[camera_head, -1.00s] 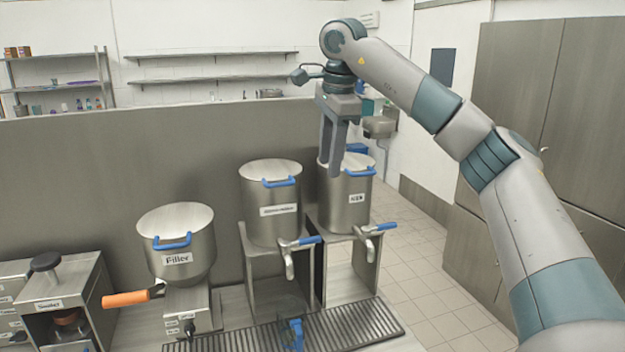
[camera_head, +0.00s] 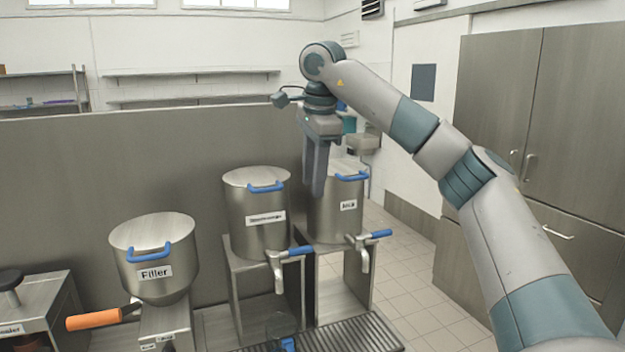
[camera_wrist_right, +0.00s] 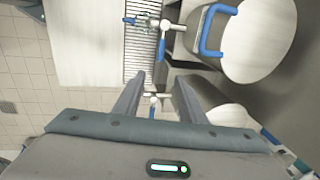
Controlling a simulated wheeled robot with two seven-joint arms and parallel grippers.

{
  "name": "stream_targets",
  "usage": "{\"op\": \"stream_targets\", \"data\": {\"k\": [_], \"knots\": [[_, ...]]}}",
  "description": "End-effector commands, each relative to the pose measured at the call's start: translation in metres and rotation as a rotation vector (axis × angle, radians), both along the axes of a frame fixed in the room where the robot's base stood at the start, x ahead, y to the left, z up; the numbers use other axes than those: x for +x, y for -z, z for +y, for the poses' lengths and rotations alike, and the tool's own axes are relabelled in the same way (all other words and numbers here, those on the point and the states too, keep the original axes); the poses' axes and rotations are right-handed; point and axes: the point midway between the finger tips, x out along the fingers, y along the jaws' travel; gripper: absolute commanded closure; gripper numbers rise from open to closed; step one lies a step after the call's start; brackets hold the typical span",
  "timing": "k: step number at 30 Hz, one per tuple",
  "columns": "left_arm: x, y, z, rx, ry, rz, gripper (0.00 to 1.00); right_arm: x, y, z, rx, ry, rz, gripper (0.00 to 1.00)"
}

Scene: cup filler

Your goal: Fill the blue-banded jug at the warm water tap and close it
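The blue-banded jug (camera_head: 283,335) stands on the drip grate below the warm water tap (camera_head: 278,272), cut off by the bottom edge of the head view. It looks see-through; its water level cannot be told. The tap's blue lever (camera_head: 300,251) points right. The tap also shows in the right wrist view (camera_wrist_right: 168,24). The left urn (camera_head: 258,214) carries the tap; its label is blurred. My right gripper (camera_head: 317,195) points down, open and empty, in front of the Milk urn. Its spread fingers show in the wrist view (camera_wrist_right: 158,85). My left gripper is out of view.
The Milk urn (camera_head: 348,222) with its own tap (camera_head: 363,252) stands to the right. The Filler pot (camera_head: 153,262) and an orange handle (camera_head: 95,319) are at the left. A grey panel (camera_head: 100,165) stands behind. Open floor lies right of the counter.

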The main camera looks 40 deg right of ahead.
Motion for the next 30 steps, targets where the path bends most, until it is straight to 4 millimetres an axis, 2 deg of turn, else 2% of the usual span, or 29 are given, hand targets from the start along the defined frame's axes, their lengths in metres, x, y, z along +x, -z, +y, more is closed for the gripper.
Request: {"op": "stream_targets", "data": {"k": [8, 13, 30], "knots": [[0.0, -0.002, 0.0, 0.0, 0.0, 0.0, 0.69, 0.001, 0.006, 0.0, 0.0, 0.0, 0.001, 0.63], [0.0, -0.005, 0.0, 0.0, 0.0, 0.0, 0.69, 0.004, 0.021, -0.001, 0.0, 0.0, 0.002, 0.63], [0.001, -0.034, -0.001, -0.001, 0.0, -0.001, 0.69, 0.021, 0.108, -0.005, 0.0, 0.0, 0.003, 0.63]]}}
